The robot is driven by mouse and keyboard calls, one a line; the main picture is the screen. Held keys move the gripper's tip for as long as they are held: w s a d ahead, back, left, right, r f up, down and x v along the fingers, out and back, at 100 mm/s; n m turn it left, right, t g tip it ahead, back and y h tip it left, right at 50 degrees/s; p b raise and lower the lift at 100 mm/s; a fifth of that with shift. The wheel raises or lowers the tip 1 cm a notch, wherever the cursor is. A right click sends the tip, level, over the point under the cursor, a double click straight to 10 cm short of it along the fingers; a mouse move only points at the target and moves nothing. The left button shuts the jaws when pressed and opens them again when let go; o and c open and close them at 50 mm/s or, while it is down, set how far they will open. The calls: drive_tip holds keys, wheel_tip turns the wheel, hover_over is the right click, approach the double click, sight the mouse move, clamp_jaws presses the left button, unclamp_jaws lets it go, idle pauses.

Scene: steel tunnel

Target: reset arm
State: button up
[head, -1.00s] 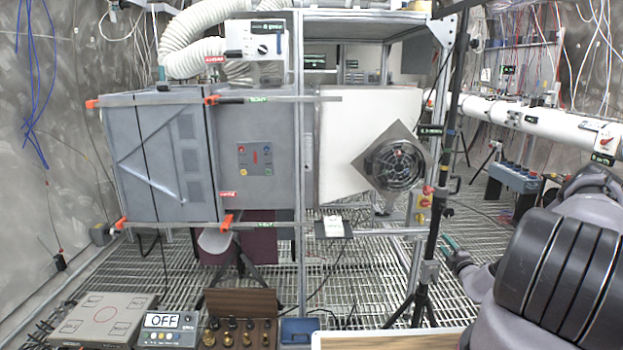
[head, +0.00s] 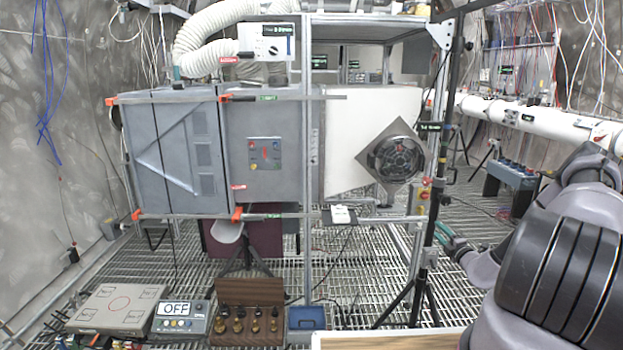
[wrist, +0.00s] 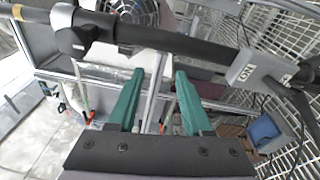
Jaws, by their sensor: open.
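My arm reaches in from the right edge of the head view. My gripper (head: 449,238) is small there, just right of the black stand pole. In the wrist view my gripper (wrist: 160,78) shows two green fingers spread well apart, with nothing between them. A black pole (wrist: 170,38) of the stand crosses the wrist view beyond the fingertips. I cannot tell whether the fingers touch it.
The black tripod stand (head: 437,190) is beside my gripper. A grey cabinet (head: 175,150) and a fan (head: 396,158) stand behind it. A scale (head: 182,318), a wooden weight box (head: 246,292) and a blue box (head: 306,318) lie at the front. White pipes (head: 545,118) run along the right.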

drive_tip(key=s+a+r+n+g+y, duration=0.1)
drive_tip(key=a+r+n+g+y, duration=0.35)
drive_tip(key=a+r+n, duration=0.55)
drive_tip(key=s+a+r+n+g+y, duration=0.2)
drive_tip(key=a+r+n+g+y, duration=0.2)
drive_tip(key=a+r+n+y, duration=0.45)
drive_tip(key=s+a+r+n+g+h, duration=0.3)
drive_tip(key=s+r+n, duration=0.3)
drive_tip(key=r, duration=0.2)
drive_tip(key=s+a+r+n+g+h, duration=0.2)
drive_tip(key=s+a+r+n+g, duration=0.15)
drive_tip(key=s+r+n, duration=0.3)
drive_tip(key=s+d+r+n+t+h, duration=0.1)
drive_tip(key=s+r+n+h, duration=0.2)
drive_tip(key=s, duration=0.4)
drive_tip(key=s+d+r+n+t+h, duration=0.1)
drive_tip(key=s+r+n+h, duration=0.2)
drive_tip(key=s+r+n, duration=0.3)
drive_tip(key=s+d+r+n+t+h, duration=0.1)
drive_tip(key=s+r+n+t+h, duration=0.1)
drive_tip(key=s+n, duration=0.4)
drive_tip(key=s+r+h, duration=0.1)
drive_tip(key=s+r, duration=0.1)
drive_tip(key=s, duration=0.2)
drive_tip(key=shift+d+r+n, duration=0.3)
drive_tip(key=shift+d+r, duration=0.05)
drive_tip(key=shift+d, duration=0.05)
